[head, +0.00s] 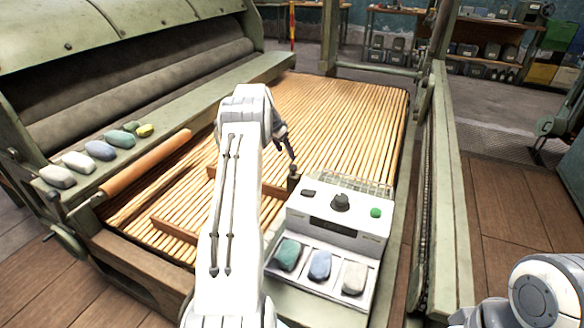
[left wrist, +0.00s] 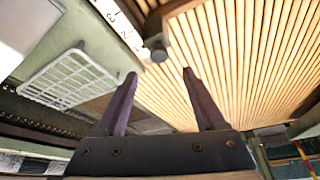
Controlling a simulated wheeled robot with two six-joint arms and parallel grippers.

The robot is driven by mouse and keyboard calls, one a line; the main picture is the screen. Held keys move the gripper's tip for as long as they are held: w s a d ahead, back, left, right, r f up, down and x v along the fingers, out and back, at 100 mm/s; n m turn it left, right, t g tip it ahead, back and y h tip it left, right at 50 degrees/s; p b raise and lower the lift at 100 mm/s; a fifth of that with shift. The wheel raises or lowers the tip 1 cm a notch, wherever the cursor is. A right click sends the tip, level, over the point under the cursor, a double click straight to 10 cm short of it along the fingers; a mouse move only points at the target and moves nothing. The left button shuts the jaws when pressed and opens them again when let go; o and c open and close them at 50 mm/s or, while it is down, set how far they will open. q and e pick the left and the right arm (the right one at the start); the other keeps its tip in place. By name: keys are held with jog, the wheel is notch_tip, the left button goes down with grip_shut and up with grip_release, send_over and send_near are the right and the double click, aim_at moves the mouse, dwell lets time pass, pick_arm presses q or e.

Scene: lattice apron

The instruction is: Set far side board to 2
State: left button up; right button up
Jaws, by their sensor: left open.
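The far side board (head: 272,188) is a wooden strip standing across the slatted apron, partly hidden behind my left arm. A dark block (head: 293,181) sits at its right end, beside the control box. My left gripper (head: 292,158) is open and empty just above that end. In the left wrist view, a dark knob (left wrist: 158,50) shows beyond the gap between the open fingertips, apart from them. A white scale strip (left wrist: 122,25) with numerals lies beside the knob; the exact setting cannot be read. My right gripper is out of view.
A nearer side board (head: 174,229) crosses the apron (head: 345,115). The white control box (head: 335,215) with a dial, green button and coloured pads stands close by. A wire grille (left wrist: 70,78) lies beside the scale. Several coloured lumps (head: 100,150) sit on the left ledge.

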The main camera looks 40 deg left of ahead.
aim_at(293, 167)
pick_arm(q)
jog(key=x, duration=0.8)
jog(key=shift+w+d+f, duration=0.1)
jog(key=shift+f, duration=0.25)
grip_shut()
dwell(1.0)
